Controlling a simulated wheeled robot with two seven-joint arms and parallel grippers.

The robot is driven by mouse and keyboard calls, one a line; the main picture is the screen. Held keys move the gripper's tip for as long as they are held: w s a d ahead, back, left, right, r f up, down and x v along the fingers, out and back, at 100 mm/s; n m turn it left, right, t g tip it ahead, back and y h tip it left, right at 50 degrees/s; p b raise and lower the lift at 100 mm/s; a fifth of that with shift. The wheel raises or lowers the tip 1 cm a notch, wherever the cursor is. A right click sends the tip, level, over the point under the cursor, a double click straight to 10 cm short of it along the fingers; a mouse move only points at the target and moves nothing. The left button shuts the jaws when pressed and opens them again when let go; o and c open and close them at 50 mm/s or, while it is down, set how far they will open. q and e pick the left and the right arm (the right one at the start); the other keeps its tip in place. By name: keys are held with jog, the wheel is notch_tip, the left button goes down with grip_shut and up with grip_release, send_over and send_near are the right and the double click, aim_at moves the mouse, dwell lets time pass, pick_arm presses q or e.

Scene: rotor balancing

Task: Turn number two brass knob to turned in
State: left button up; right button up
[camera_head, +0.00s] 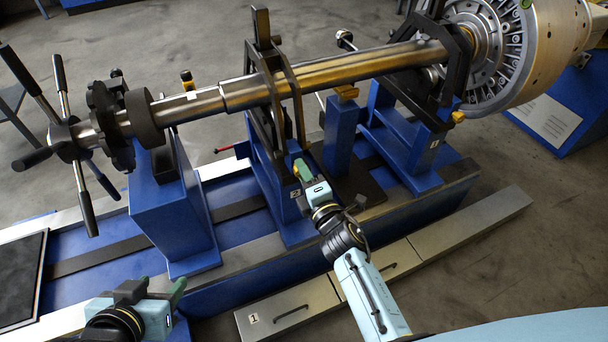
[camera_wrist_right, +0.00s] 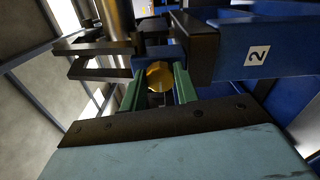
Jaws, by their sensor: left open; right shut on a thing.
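The number two brass knob (camera_wrist_right: 160,76) sits between the green fingertips of my right gripper (camera_wrist_right: 160,92) in the right wrist view. My right gripper (camera_head: 303,172) is shut on it, at the blue stand marked 2 (camera_head: 268,190) in the head view. There the knob is hidden behind the gripper. The label 2 (camera_wrist_right: 257,55) shows right of the knob in the wrist view. My left gripper (camera_head: 162,290) is open and empty at the lower left, clear of the machine.
A long steel shaft (camera_head: 320,74) lies across the stands, with a spoked handwheel (camera_head: 66,140) at left and a bladed rotor (camera_head: 490,50) at right. The stand marked 1 (camera_head: 415,165) has another brass knob (camera_head: 458,117). Grey drawers (camera_head: 290,310) run along the front.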

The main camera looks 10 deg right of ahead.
pick_arm(q)
jog(key=shift+w+d+r+t, duration=0.15)
jog(key=shift+w+r+t, duration=0.1)
jog(key=shift+w+t, duration=0.05)
pick_arm(e)
jog(key=shift+n, duration=0.4)
jog(key=o, duration=1)
jog(key=shift+c, duration=0.2)
pick_arm(q)
jog(key=s+a+f+g+y+p, duration=0.1)
jog(key=s+a+f+g, duration=0.3)
jog(key=s, duration=0.4)
jog(key=shift+s+f+g+y+p, duration=0.2)
jog(key=shift+f+g+y+p, duration=0.1)
jog(key=shift+f+g+p, duration=0.7)
pick_arm(e)
jog(key=s+d, duration=0.2)
jog(key=s, duration=1.1)
jog(key=shift+d, duration=0.3)
